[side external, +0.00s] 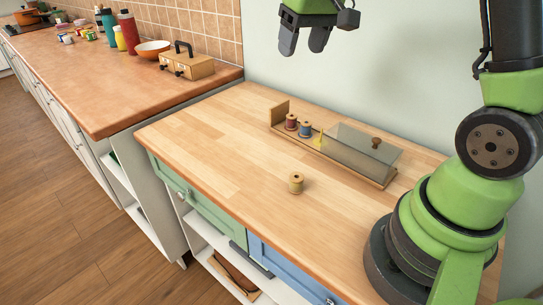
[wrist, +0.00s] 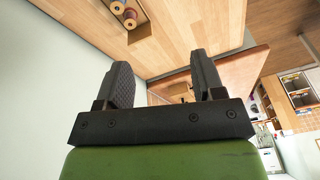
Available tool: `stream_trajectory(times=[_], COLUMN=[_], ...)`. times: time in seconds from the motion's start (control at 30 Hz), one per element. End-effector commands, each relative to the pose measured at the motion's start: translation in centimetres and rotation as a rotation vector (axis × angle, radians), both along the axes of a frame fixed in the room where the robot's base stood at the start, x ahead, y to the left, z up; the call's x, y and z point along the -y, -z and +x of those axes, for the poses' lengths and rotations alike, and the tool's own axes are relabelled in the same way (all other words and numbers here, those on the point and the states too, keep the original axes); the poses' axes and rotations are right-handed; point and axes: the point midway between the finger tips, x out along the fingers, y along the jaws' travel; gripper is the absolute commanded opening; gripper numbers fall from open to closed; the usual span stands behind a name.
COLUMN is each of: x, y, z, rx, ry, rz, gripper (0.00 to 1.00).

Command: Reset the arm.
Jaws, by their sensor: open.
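My gripper (side external: 304,38) hangs high above the far side of the wooden worktop in the side external view. Its two dark fingers point down, apart, with nothing between them. In the wrist view my gripper (wrist: 166,80) also shows open and empty. The gripper is well clear of everything on the worktop (side external: 220,150). My green arm stands at the right of the side external view; the links between it and the gripper are out of the frame.
A tan spool (side external: 296,183) stands alone in front. The worktop's left part is clear. A wooden box (side external: 187,65) stands on the back-left counter.

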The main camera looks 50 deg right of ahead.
Motion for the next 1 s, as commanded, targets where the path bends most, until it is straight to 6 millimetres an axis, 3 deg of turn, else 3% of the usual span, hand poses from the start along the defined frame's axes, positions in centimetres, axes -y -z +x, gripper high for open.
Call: stream_trajectory(times=[0.1, 0.23, 0.37, 0.53, 0.7, 1.0], x=[-3.3, -6.4, -8.8, -10.8, -11.6, -11.7], y=[-3.3, -5.4, -6.3, -5.9, -5.2, -5.0], z=[-3.1, -7.0, -11.1, -15.6, -17.8, -18.2], rx=[0.088, 0.173, 0.254, 0.336, 0.377, 0.384], ry=[0.003, 0.010, 0.015, 0.021, 0.026, 0.028], rz=[0.017, 0.050, 0.094, 0.154, 0.190, 0.200], gripper=[0.62, 0.62, 0.62, 0.62, 0.62, 0.62])
